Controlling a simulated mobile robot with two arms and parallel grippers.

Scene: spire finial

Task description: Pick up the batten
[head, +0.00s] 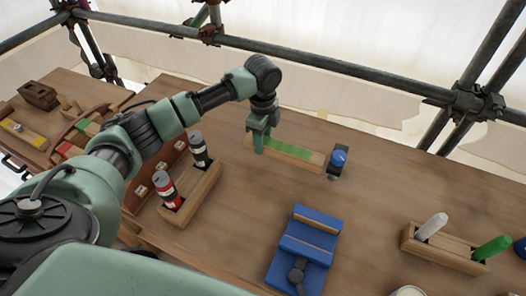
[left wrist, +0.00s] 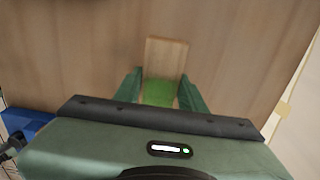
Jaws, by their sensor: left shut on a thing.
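The batten (head: 292,150) is a pale wooden bar with a green band along its top, lying lengthwise over the back middle of the table in the head view. My left gripper (head: 260,143) comes down on its left part and is shut on it. In the left wrist view the batten (left wrist: 165,58) sits between the two green fingers (left wrist: 158,92), its bare wood end pointing away. A blue-topped knob on a dark base (head: 338,162) stands at the batten's right end. I cannot tell whether the batten touches the table. My right gripper is not in view.
A wooden rack with red and black bottles (head: 190,193) stands left of the batten. A blue vise-like fixture (head: 305,245) is in front. A wooden holder with white and green markers (head: 440,248) is at right. Scaffold pipes (head: 330,68) run behind the table.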

